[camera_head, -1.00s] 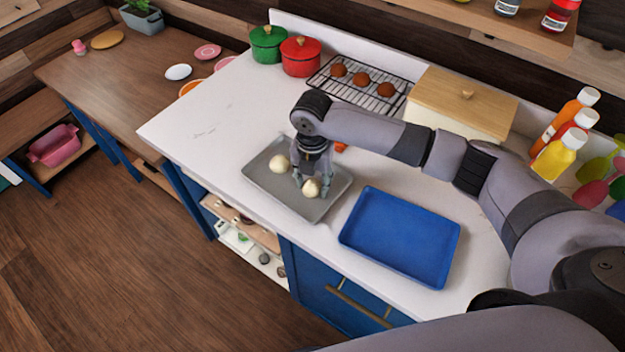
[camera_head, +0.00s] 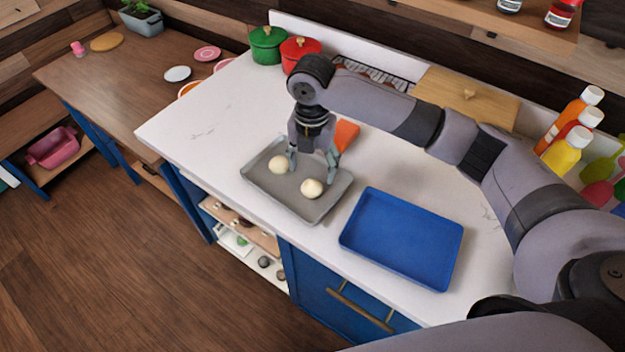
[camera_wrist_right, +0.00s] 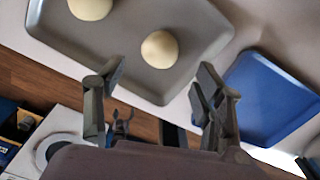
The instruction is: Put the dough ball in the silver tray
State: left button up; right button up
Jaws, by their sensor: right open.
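The silver tray (camera_head: 258,190) lies on the white counter, left of the blue tray. Two pale dough balls rest in it: one at the left (camera_head: 278,164) and one at the right (camera_head: 311,189). My right gripper (camera_head: 314,164) is open and empty above the silver tray, its fingers spread, behind the right ball. In the right wrist view the open fingers (camera_wrist_right: 155,95) show with the near dough ball (camera_wrist_right: 159,49) beyond their tips. The other ball (camera_wrist_right: 90,6) is cut by the top edge. My left gripper is not in view.
The blue tray (camera_head: 402,238) is empty to the right. An orange item (camera_head: 346,135) lies behind the gripper. The counter's left part is clear.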

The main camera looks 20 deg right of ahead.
aim_at(312, 183)
notch_tip(312, 183, up, 6)
jog(key=shift+f+b, duration=0.15)
jog(key=shift+b, duration=0.35)
jog(key=shift+f, duration=0.1)
